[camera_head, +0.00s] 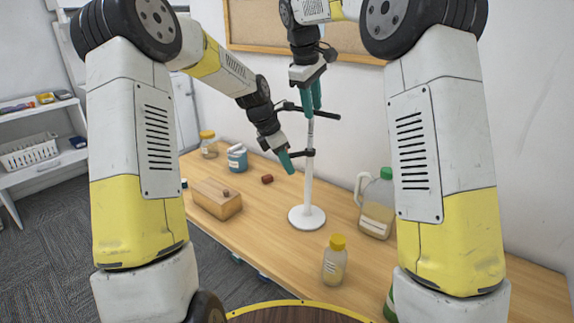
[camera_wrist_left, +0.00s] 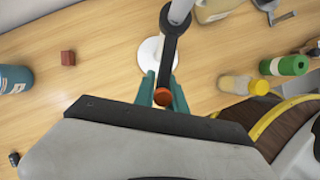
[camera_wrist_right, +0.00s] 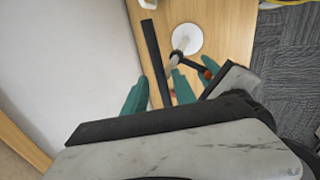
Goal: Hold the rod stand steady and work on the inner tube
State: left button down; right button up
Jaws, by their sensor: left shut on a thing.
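The rod stand has a round white base (camera_head: 307,218) on the table and an upright white pole. A thinner grey inner tube (camera_head: 311,130) rises from the pole, with a black crossbar (camera_head: 325,115) at its top. A black clamp (camera_head: 309,153) is around the pole's upper part. My left gripper (camera_head: 287,161) is shut on the clamp's orange-tipped knob (camera_wrist_left: 162,97), seen between its fingers in the left wrist view. My right gripper (camera_head: 311,98) is above the crossbar, pointing down. Its fingers (camera_wrist_right: 160,93) are apart, with the black crossbar between them in the right wrist view.
A wooden box (camera_head: 217,198), a red block (camera_head: 267,179) and a blue container (camera_head: 237,157) stand left of the base. A yellow-capped bottle (camera_head: 335,260) and a green-capped jug (camera_head: 378,205) stand to its right. The wall is close behind the table.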

pick_arm(q)
jog(key=shift+d, duration=0.1)
pick_arm(e)
jog(key=v, duration=0.5)
jog(key=shift+s+r, duration=0.1)
jog(key=shift+r, duration=0.1)
pick_arm(q)
jog(key=c, duration=1.3)
grip_release()
jog(key=shift+r, duration=0.1)
